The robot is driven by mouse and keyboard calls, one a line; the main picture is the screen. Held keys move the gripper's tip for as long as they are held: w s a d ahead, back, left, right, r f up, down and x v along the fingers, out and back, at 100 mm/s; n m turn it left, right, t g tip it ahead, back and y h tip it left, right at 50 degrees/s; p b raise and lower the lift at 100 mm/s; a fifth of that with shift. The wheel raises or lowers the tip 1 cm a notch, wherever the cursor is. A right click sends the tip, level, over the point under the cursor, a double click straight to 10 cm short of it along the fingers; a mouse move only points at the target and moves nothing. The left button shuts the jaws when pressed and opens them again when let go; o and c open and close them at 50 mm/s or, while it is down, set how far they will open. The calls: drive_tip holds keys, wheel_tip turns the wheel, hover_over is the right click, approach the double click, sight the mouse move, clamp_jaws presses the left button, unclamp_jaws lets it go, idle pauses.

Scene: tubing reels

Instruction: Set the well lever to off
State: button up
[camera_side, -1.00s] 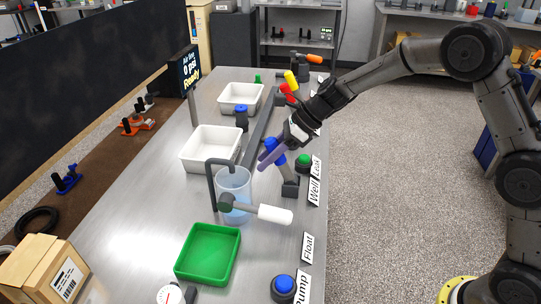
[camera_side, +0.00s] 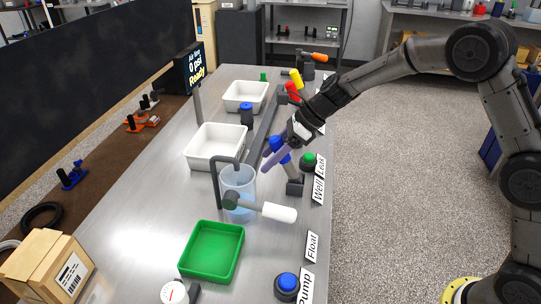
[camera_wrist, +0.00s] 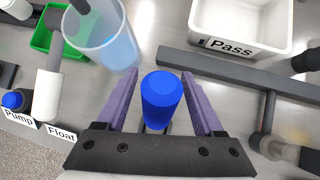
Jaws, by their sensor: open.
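The well lever has a blue knob (camera_side: 277,143) on a grey stem, which leans up and to the left from a dark base (camera_side: 294,187) beside the "Well" label (camera_side: 318,190). My gripper (camera_side: 269,161) has purple fingers and is at the blue knob. In the wrist view, the blue knob (camera_wrist: 161,95) stands between the two open fingers of my gripper (camera_wrist: 157,76), with a gap visible on each side. The lower stem is mostly hidden there by the knob and the gripper body.
A clear beaker (camera_side: 238,185) and a white-handled lever (camera_side: 275,212) stand nearby on the left. A green button (camera_side: 308,159) is close behind the lever base. A grey rail (camera_side: 262,130) runs beyond it. A white "Pass" tray (camera_wrist: 240,25) lies ahead.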

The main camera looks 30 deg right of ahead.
drive_tip(key=v, duration=1.3)
drive_tip(key=shift+s+d+r, duration=0.15)
drive_tip(key=shift+d+r, duration=0.1)
